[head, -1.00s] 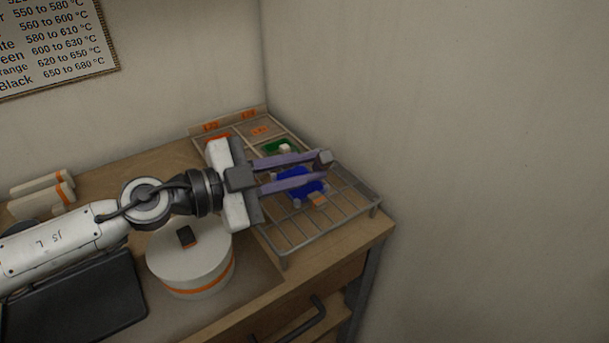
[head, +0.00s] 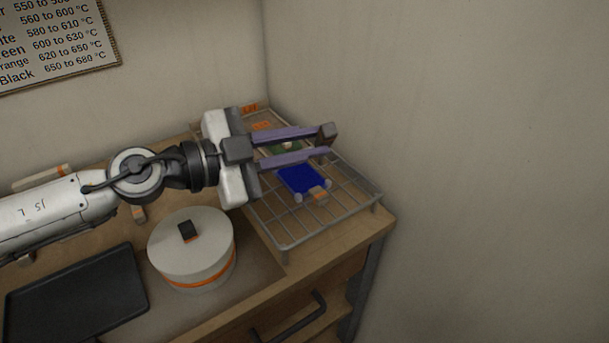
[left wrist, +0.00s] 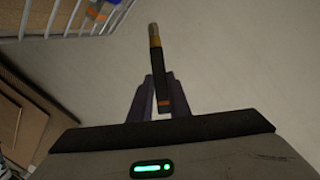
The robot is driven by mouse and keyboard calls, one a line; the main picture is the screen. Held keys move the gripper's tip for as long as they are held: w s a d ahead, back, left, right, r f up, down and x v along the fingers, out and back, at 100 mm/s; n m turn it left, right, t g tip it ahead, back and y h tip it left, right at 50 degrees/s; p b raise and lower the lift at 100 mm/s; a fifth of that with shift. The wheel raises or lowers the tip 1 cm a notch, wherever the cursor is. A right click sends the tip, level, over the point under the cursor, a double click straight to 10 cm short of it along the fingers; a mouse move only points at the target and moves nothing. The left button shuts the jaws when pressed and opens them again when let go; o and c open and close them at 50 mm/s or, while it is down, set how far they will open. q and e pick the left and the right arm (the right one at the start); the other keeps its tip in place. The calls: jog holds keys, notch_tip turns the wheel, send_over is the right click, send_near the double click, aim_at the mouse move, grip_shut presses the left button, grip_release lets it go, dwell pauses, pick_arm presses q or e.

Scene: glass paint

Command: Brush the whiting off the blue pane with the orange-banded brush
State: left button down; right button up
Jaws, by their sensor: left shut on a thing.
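The blue pane (head: 302,178) lies on the wire rack (head: 287,246) in the head view, with an orange-marked tag at its front edge. Its visible top looks evenly blue; I make out no white powder there. My left gripper (head: 326,143) is above and behind the pane, its purple fingers clear of it. In the left wrist view my left gripper (left wrist: 160,92) is shut on the brush (left wrist: 155,55), a dark stick with an orange band near the fingers and a tan band near its far end. My right gripper is not in view.
A green pane (head: 292,152) lies behind the blue one, partly hidden by the fingers. A round white pot (head: 190,262) with an orange stripe and a dark tray (head: 75,300) stand left of the rack. A wall (head: 480,170) rises close on the right.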

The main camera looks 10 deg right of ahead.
pick_arm(q)
notch_tip(320, 180, up, 10)
dwell(0.6)
